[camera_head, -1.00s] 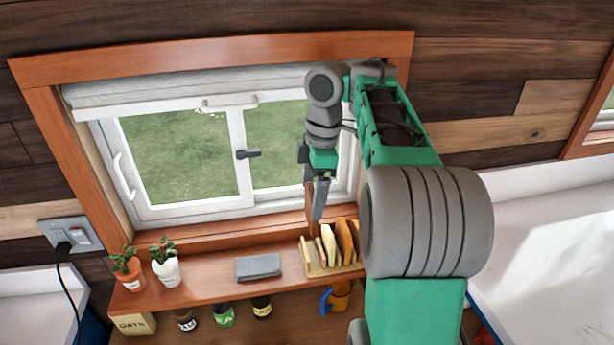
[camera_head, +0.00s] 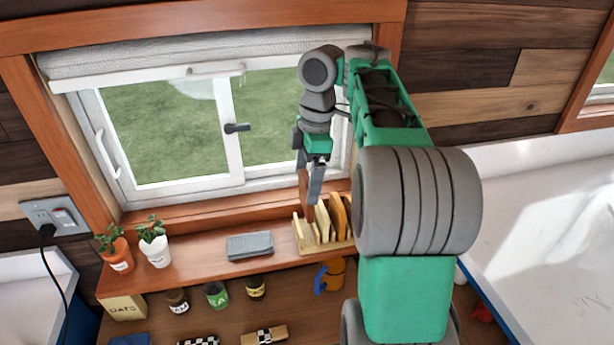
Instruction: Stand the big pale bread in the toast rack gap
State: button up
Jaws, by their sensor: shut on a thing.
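My gripper (camera_head: 309,188) points down over the left part of the toast rack, at the shelf under the window. It is shut on a brown slice (camera_head: 303,184), seen nearly edge-on and partly covered by a finger; its face and size cannot be told. The slice's lower end is close above or in the rack; I cannot tell if it touches. The pale wooden toast rack (camera_head: 307,247) holds pale bread (camera_head: 322,222) and golden-tan bread (camera_head: 340,215) standing upright. My arm hides the rack's right end.
Below are several jars (camera_head: 216,295), an oats box (camera_head: 125,307) and an orange mug with blue handle (camera_head: 330,276). The window (camera_head: 190,125) is behind.

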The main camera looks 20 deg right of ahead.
jog(key=shift+f+b, duration=2.65)
jog(key=shift+f, duration=0.4)
jog(key=o, duration=1.2)
jog(key=shift+r, duration=0.1)
notch_tip(320, 180, up, 8)
jog(key=p, duration=0.8)
jog(key=s+a+f+m+t+b, duration=0.1)
jog(key=s+a+m, duration=0.2)
jog(key=a+m, duration=0.45)
jog(key=s+a+f+m+t+h+b, duration=0.1)
jog(key=s+a+f+m+t, duration=0.1)
jog(key=s+f+m, duration=0.6)
jog(key=shift+s+a+f+t, duration=0.35)
jog(key=shift+s+f+t, duration=0.35)
jog(key=shift+s+f, duration=0.3)
